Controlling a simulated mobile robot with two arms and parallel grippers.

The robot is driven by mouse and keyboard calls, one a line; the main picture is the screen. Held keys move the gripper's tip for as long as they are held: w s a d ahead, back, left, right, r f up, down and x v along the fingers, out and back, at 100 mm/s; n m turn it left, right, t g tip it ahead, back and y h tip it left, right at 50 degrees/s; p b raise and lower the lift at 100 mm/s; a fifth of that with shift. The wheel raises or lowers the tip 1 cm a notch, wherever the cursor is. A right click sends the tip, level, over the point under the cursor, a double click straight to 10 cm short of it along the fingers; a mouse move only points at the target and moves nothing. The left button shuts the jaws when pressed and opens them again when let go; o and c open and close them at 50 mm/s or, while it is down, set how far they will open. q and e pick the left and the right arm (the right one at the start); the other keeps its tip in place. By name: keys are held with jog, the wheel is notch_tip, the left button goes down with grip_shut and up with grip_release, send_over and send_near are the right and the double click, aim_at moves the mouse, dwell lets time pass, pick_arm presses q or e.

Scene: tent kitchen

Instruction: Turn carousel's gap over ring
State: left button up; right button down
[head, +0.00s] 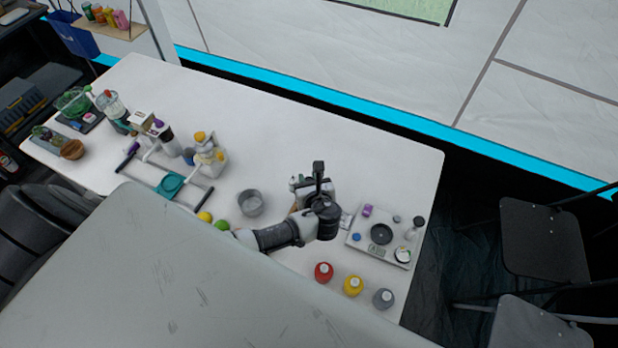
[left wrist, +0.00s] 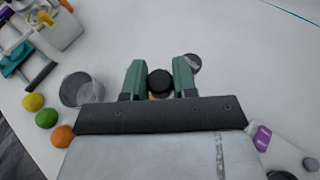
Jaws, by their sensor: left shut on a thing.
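My left gripper (head: 318,187) is over the right half of the white table. In the left wrist view its two green fingers (left wrist: 160,80) are shut on a round black knob (left wrist: 160,83). A bit of brown shows below the knob, and a small grey round piece (left wrist: 194,62) lies just beyond the right finger. What the knob belongs to is mostly hidden by my gripper. I cannot make out a carousel's gap or a ring in either view. My right gripper is not in view.
A pale tray (head: 357,241) with a dark dish is at the right. Red, yellow and grey bottles (head: 353,286) stand in front. The table's back (head: 330,135) is clear.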

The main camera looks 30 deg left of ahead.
pick_arm(q)
jog(key=shift+n+g+y, duration=0.4)
jog(key=shift+n+y, duration=0.1)
jog(key=o, duration=0.9)
jog(key=b+v, duration=0.1)
jog(key=v, duration=0.9)
jog(key=shift+d+r, duration=0.2)
jog(key=shift+d, duration=0.1)
jog(key=shift+s, duration=0.15)
